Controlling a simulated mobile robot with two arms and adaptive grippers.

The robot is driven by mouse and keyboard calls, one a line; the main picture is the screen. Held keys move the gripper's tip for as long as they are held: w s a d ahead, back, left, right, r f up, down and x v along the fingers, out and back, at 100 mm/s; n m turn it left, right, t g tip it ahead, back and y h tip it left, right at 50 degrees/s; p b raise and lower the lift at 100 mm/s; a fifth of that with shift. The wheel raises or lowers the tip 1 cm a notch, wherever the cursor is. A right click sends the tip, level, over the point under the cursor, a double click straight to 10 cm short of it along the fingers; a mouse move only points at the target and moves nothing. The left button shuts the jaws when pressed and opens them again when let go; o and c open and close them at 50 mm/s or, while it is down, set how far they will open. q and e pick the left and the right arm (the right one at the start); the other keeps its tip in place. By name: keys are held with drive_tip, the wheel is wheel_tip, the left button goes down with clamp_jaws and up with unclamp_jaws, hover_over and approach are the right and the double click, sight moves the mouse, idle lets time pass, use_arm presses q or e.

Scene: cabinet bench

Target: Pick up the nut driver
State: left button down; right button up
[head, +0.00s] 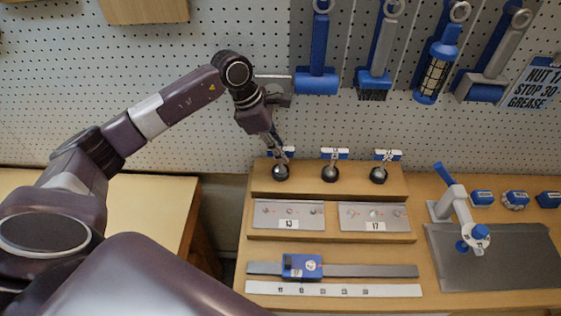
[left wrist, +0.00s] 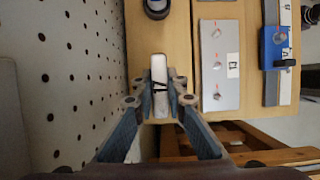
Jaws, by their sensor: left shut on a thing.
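Three upright nut drivers with white-and-blue tags stand in a row on the raised wooden block (head: 318,192), each in a round dark base. My left gripper (head: 279,150) comes down over the leftmost nut driver (head: 289,150) and partly hides it. In the left wrist view, the fingers are closed on both sides of its white top (left wrist: 159,75), which bears a dark mark I cannot read. The middle nut driver (head: 333,156) and the right nut driver (head: 383,157) stand free. My right gripper is not in view.
Plates marked 13 (head: 288,214) and 17 (head: 375,217) lie before the block. A blue sliding gauge (head: 301,266) lies nearer. A clamp-like fixture (head: 459,208) stands on a grey mat (head: 505,265).

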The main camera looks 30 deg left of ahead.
use_arm(q)
drive_tip(key=shift+r, duration=0.15)
wheel_tip(320, 180, up, 9)
drive_tip(key=b, duration=0.3)
drive_tip(key=shift+r, duration=0.4)
drive_tip(key=c, duration=2.5)
unclamp_jaws()
drive_tip(key=shift+c, duration=0.2)
clamp_jaws()
